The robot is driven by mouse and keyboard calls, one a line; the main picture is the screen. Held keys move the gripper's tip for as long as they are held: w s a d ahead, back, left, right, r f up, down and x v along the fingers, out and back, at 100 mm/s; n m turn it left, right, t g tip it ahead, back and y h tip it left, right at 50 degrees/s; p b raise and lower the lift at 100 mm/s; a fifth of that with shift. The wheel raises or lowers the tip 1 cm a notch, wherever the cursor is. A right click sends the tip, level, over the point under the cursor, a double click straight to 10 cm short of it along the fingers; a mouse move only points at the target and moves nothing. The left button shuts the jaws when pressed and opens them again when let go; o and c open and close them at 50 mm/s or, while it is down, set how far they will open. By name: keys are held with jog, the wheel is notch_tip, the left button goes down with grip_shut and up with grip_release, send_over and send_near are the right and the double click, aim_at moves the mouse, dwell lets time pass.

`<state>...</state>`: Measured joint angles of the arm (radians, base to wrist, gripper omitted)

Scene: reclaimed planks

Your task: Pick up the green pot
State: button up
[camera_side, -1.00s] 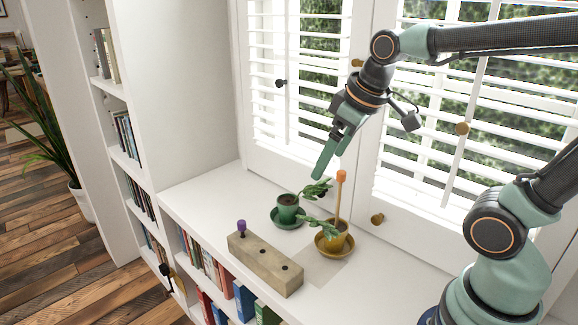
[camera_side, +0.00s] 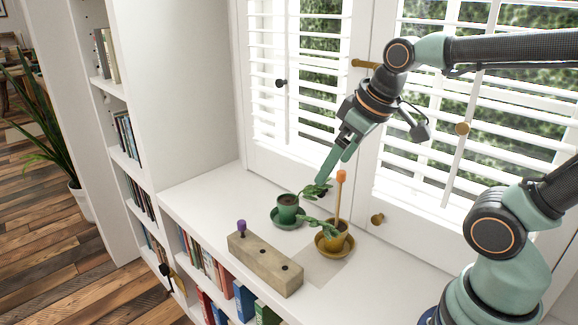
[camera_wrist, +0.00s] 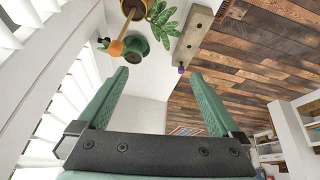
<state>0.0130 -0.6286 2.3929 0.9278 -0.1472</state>
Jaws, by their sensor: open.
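The green pot (camera_side: 287,209) stands upright on a green saucer (camera_side: 279,223) on the white shelf top, with a leafy sprig (camera_side: 316,191) beside it on its right. In the wrist view the green pot (camera_wrist: 134,46) is near the top, partly covered by the sprig and an orange-tipped stick. My gripper (camera_side: 330,172) is above and to the right of the green pot, tilted down, apart from it and empty. In the wrist view my gripper (camera_wrist: 160,80) shows its two green fingers spread wide.
A yellow pot (camera_side: 334,238) with an orange-topped stick (camera_side: 340,190) stands close to the right of the green pot. A wooden block (camera_side: 265,264) with a purple peg (camera_side: 241,226) lies in front. Shutters (camera_side: 300,80) rise behind. The shelf's left part is clear.

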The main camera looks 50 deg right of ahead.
jog(key=w+d+n+g, duration=0.1)
jog(key=w+d+n, duration=0.1)
jog(key=w+n, duration=0.3)
jog(key=n+g, duration=0.4)
jog(key=n, duration=0.7)
send_over(288, 201)
notch_tip(288, 201, down, 10)
jog(key=f, duration=0.7)
jog(key=shift+a, duration=0.2)
jog(key=shift+s+f, duration=0.2)
jog(key=shift+f, duration=2.6)
jog(key=shift+r, duration=0.1)
grip_shut()
jog(key=shift+a, duration=0.1)
